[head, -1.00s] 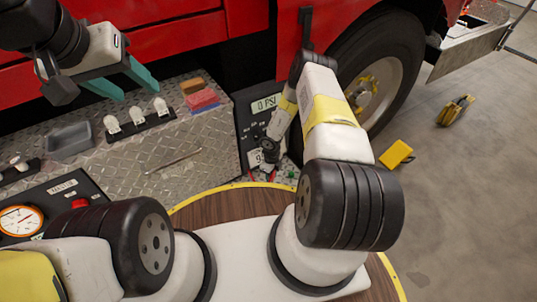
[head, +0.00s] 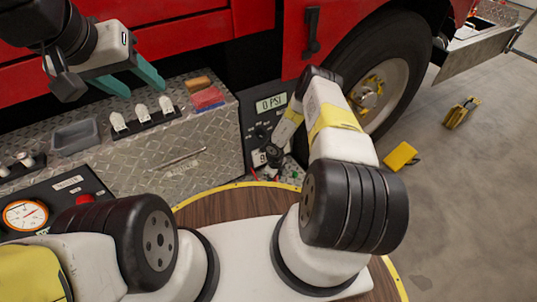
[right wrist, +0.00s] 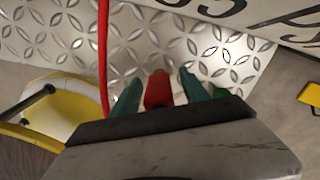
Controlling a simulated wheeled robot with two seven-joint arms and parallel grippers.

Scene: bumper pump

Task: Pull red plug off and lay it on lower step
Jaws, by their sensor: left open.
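The red plug (right wrist: 158,90) shows in the right wrist view between the two teal fingers of my right gripper (right wrist: 159,90). The fingers stand close on either side of it; I cannot tell whether they press on it. In the head view my right arm reaches down beside the pressure panel, and its fingers are hard to make out there. The lower step (right wrist: 228,48) is bright diamond plate under the right gripper; a small part shows in the head view (head: 291,168). My left gripper (head: 143,88) is open and empty above the upper step.
A red hose (right wrist: 103,50) runs left of the right gripper. The panel (head: 252,122) reads 0 PSI.

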